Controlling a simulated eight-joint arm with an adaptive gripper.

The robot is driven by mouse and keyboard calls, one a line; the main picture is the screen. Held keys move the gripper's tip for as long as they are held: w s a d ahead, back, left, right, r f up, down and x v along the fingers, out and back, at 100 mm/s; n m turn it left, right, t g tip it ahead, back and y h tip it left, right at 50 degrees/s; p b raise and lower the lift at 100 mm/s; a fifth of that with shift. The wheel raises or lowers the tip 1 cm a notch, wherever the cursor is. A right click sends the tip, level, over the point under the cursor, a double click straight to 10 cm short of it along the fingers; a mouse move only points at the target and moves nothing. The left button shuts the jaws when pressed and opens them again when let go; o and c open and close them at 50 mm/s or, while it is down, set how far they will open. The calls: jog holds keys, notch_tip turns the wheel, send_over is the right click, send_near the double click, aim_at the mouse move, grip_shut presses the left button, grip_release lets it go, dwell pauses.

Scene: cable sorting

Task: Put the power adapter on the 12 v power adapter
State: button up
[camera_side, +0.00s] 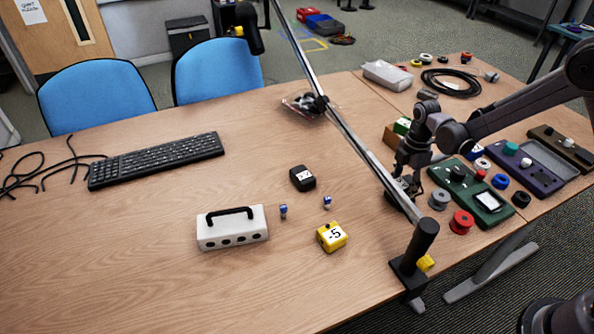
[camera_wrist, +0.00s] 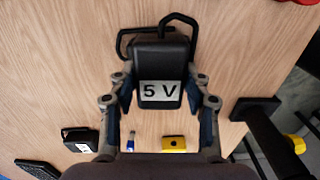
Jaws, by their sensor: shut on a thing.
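My gripper (camera_side: 404,172) is at the right of the table, just behind the slanting metal pole. In the wrist view my gripper (camera_wrist: 159,98) is shut on a black power adapter (camera_wrist: 162,65), one finger on each side. Its white label reads "5 V", and a black loop shows at its far end. The side view shows little of this adapter (camera_side: 404,187). Another black adapter-like box (camera_side: 302,178) with a white label lies mid-table, apart from my gripper. It also shows at lower left in the wrist view (camera_wrist: 80,140). Its label is too small to read.
A keyboard (camera_side: 157,160) lies left. The metal pole (camera_side: 362,150) crosses between. Green and purple panels crowd the right.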

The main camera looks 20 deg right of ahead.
aim_at(404, 182)
jog(key=shift+f, duration=0.3)
jog(key=o, duration=1.2)
jog(key=shift+o, duration=0.2)
notch_tip(404, 182, up, 12)
jog(key=s+a+r+m+t, duration=0.2)
jog(key=s+r+m+t, duration=0.1)
jog(key=s+m, duration=0.5)
jog(key=s+a+r+m+t, duration=0.2)
jog(key=s+r+m+t, duration=0.2)
jog(key=s+m, duration=0.5)
jog(key=shift+s+a+r+m, duration=0.25)
jog(key=shift+r+m, duration=0.25)
jog(key=shift+r, duration=0.55)
